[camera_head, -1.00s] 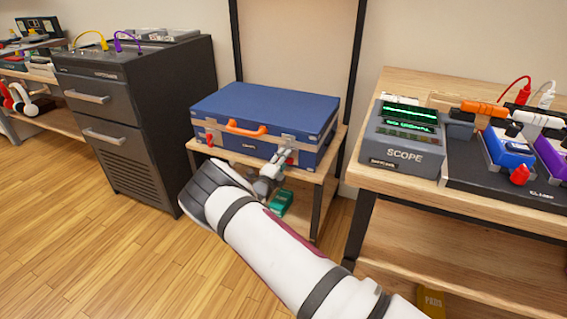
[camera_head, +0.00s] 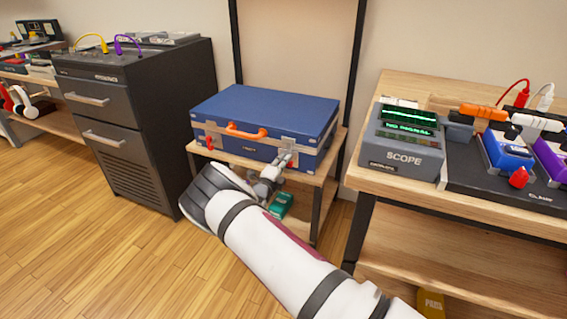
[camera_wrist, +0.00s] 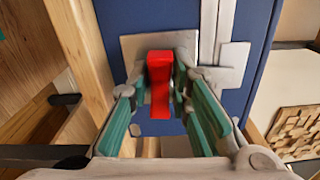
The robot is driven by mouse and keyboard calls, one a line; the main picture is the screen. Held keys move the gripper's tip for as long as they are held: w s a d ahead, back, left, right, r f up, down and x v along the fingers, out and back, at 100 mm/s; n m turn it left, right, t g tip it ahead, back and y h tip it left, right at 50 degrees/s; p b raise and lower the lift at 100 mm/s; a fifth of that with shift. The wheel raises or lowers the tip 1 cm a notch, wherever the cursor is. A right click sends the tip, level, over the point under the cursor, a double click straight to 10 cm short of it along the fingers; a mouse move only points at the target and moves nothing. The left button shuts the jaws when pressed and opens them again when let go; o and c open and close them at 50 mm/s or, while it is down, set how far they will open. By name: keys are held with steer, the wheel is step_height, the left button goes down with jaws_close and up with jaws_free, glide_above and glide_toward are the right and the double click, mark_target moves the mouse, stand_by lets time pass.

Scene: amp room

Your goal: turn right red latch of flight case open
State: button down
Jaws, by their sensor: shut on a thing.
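The blue flight case (camera_head: 262,108) lies closed on a low wooden shelf unit, with an orange handle (camera_head: 246,131) on its front. Its right red latch (camera_wrist: 160,88) sits on a metal plate in the wrist view. It points along the picture's vertical. My gripper (camera_wrist: 160,66) has one green-padded finger on each side of this latch and is shut on it. In the head view my gripper (camera_head: 284,160) is at the case's front right and mostly hides that latch. The left red latch (camera_head: 210,143) shows at the front left.
A dark drawer cabinet (camera_head: 140,130) stands to the left. A wooden bench (camera_head: 385,180) with the scope (camera_head: 404,140) stands to the right. A green box (camera_head: 281,205) is on the shelf below the case. Dark upright posts flank the shelf unit.

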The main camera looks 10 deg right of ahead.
steer(key=m+p, duration=0.1)
steer(key=m, duration=0.3)
steer(key=shift+r, duration=0.15)
steer(key=m+p, duration=0.1)
steer(key=m, duration=0.3)
steer(key=shift+r+m, duration=0.1)
steer(key=shift+m, duration=0.2)
steer(key=m+p, duration=0.1)
steer(key=m, duration=0.3)
steer(key=shift+s+d+p, duration=0.1)
steer(key=shift+p, duration=0.3)
steer(key=shift+m+p, duration=0.6)
steer(key=shift+m, duration=1.5)
steer(key=c, duration=1.5)
jaws_free()
steer(key=shift+c, duration=0.2)
steer(key=shift+s, duration=0.1)
